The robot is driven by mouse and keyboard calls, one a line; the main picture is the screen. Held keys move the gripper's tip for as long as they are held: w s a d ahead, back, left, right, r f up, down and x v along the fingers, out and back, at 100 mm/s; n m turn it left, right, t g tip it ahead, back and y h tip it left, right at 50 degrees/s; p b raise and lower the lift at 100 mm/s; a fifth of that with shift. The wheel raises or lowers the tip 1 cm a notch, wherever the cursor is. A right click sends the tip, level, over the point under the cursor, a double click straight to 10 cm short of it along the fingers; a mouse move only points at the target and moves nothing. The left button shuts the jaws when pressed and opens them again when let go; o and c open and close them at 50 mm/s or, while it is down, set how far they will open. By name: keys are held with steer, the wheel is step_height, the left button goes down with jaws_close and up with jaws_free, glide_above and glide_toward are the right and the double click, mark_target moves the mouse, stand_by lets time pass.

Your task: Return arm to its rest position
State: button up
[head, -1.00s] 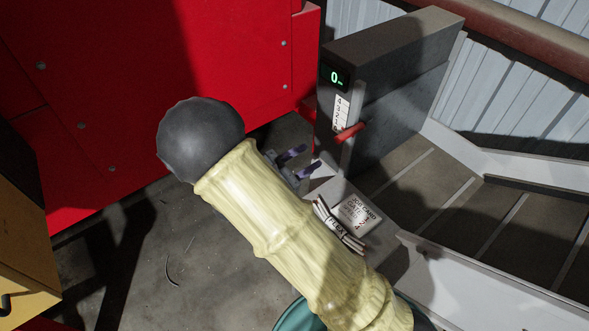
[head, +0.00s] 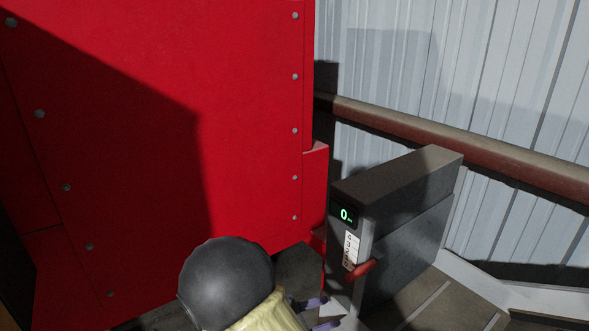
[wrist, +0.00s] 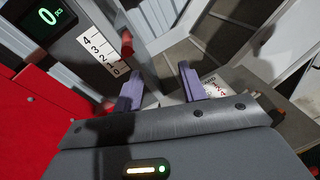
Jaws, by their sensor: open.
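My gripper (wrist: 159,90) is open and empty in the wrist view, with its two purple fingers spread apart. In the head view my gripper (head: 318,314) shows low in the frame, in front of the grey post with the display. My arm's yellow sleeve and dark round joint are at the bottom of the head view. The display (head: 347,215) reads 0. A red lever (head: 361,269) sits beside a white number scale (head: 351,250), near its lower end; the lever also shows in the wrist view (wrist: 127,46), above and between the fingers.
A large red riveted panel (head: 250,110) fills the left. A grey housing (head: 410,215) stands at the right before a corrugated wall (head: 450,60) and a rusty rail (head: 450,140). A printed card (wrist: 215,86) lies beyond the right finger in the wrist view.

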steer(key=s+d+f+m+g+y, duration=0.3)
steer(key=s+d+m+g+y, duration=0.7)
steer(key=m, duration=0.3)
steer(key=r+m+t+y, duration=0.1)
steer(key=m, duration=0.1)
steer(key=r+m+t+y, duration=0.1)
steer(key=m+t+y, duration=0.1)
steer(key=m, duration=0.1)
steer(key=r+m+t+y, duration=0.1)
steer(key=r+m+t, duration=0.1)
steer(key=shift+w+a+m+y, duration=0.15)
steer(key=shift+a+m+y, duration=0.15)
steer(key=shift+w+a, duration=0.1)
steer(key=shift+a, duration=0.05)
